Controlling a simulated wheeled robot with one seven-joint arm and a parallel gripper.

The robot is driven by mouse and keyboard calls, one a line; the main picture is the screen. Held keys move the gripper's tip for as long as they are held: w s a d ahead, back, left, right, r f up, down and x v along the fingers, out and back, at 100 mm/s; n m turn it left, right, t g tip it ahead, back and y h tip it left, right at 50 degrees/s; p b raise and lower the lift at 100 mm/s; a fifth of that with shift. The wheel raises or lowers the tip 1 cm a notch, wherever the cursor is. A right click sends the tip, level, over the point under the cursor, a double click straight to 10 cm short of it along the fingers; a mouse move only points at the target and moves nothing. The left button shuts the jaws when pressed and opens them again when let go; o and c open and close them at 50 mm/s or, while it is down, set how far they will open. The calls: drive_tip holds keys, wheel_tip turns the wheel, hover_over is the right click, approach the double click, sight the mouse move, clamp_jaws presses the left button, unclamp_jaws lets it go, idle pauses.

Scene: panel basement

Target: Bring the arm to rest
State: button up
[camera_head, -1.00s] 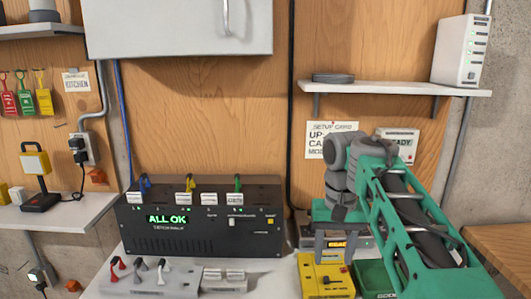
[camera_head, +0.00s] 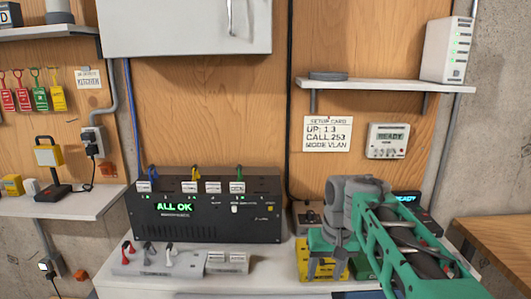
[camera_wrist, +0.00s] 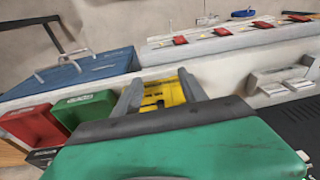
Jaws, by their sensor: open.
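My arm (camera_head: 400,240), green and grey, reaches in from the lower right in the head view. In the wrist view my gripper (camera_wrist: 158,90) shows two grey fingers spread apart, with nothing held between them. Beyond the fingers is a yellow box (camera_wrist: 165,97). In the head view the yellow box (camera_head: 305,262) stands on the bench beneath the arm, partly hidden by it.
A black panel reading ALL OK (camera_head: 205,228) stands left of the arm. Red and white levers (camera_head: 147,252) are in front of it. Red (camera_wrist: 35,128) and green (camera_wrist: 85,108) bins sit beside the yellow box.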

drive_tip(key=s+f, duration=0.7)
drive_tip(key=s+d+f, duration=0.1)
drive_tip(key=s+f, duration=0.2)
drive_tip(key=s, duration=0.8)
drive_tip(key=shift+t+h, duration=0.4)
drive_tip(key=shift+t, duration=0.4)
drive_tip(key=r, duration=0.2)
drive_tip(key=r+p, duration=0.1)
drive_tip(key=r, duration=0.1)
drive_tip(key=shift+w+a+r, duration=0.1)
drive_tip(key=shift+w+a, duration=0.15)
drive_tip(key=shift+w, duration=0.05)
drive_tip(key=shift+c, duration=0.4)
clamp_jaws()
